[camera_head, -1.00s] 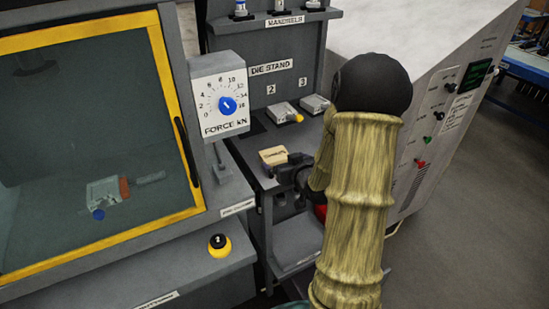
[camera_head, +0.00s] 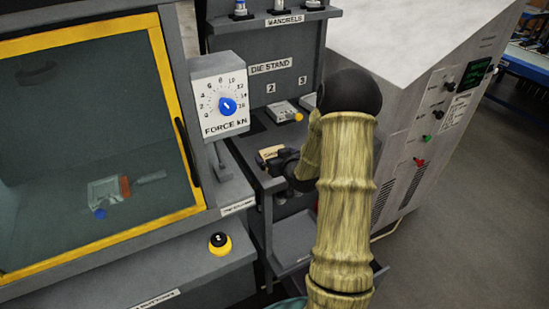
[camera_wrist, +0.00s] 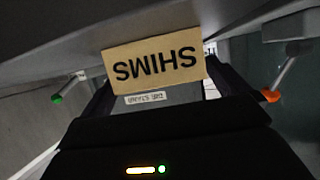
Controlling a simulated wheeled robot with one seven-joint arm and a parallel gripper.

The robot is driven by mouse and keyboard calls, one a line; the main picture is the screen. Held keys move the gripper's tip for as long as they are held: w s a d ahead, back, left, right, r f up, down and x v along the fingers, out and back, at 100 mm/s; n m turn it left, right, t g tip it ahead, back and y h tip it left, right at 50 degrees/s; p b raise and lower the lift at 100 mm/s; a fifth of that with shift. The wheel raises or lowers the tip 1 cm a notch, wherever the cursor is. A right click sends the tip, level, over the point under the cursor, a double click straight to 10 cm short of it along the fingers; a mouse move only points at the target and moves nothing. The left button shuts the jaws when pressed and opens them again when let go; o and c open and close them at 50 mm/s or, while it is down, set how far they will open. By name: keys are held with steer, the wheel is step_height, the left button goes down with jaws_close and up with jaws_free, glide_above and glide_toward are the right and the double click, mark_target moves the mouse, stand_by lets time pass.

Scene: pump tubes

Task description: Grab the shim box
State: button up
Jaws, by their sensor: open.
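The shim box (camera_head: 269,153) is a small tan carton on the front part of the grey die stand shelf, partly hidden by my gripper (camera_head: 279,160). In the wrist view the shim box (camera_wrist: 153,57) shows its face with the word SHIMS upside down. My gripper (camera_wrist: 163,88) is open there, with one dark finger at each side of the box's lower part. The box appears to lie between or just beyond the fingertips. I cannot tell whether either finger touches it.
Grey dies (camera_head: 283,111) stand farther back on the die stand. The force dial (camera_head: 219,99) and the yellow-framed press window (camera_head: 160,60) are to the left. A yellow-and-black button (camera_head: 220,243) sits on the lower ledge. A grey cabinet (camera_head: 425,110) stands at the right.

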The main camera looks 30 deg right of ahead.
mark_target(275, 153)
steer(key=shift+x, duration=0.95)
steer(key=shift+r, duration=0.1)
steer(key=c, duration=1.1)
step_height(275, 153, up, 10)
steer(key=shift+r, duration=0.1)
